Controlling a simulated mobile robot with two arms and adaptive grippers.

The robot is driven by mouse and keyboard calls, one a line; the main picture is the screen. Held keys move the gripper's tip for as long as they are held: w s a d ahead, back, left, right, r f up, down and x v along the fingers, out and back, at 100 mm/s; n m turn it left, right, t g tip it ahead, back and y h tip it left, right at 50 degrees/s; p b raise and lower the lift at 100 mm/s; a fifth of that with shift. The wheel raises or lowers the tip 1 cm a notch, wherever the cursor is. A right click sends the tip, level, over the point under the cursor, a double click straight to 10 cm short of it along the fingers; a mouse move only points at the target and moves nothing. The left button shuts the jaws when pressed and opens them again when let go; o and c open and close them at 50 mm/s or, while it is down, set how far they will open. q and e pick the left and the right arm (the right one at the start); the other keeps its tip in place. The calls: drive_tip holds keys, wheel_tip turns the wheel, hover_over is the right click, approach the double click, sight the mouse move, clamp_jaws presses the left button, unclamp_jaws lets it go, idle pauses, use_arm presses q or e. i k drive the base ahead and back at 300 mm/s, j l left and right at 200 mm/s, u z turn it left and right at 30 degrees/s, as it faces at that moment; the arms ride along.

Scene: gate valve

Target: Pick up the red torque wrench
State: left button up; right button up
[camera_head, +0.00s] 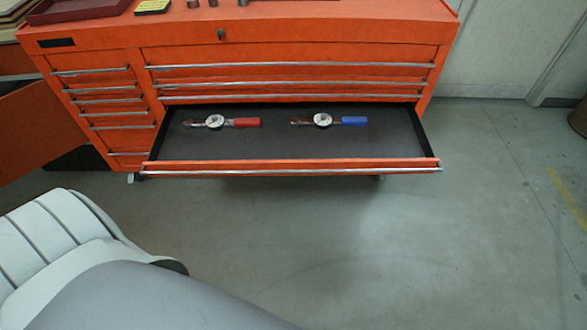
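A torque wrench with a red handle (246,122) and a round white dial lies flat in the open drawer (290,147), left of its middle. A second torque wrench with a blue handle (354,121) and a similar dial lies to its right, apart from it. Both heads point left. The drawer is pulled out from an orange tool cabinet and has a dark lining. Neither of my grippers shows in the head view, so their state is hidden.
The orange cabinet (290,30) has several closed drawers above and left of the open one. Small items lie on its top. The drawer's front edge (290,167) juts out over the floor. Grey floor (400,250) in front and to the right is clear.

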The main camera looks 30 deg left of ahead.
sight(188, 124)
drive_tip(key=u, duration=1.5)
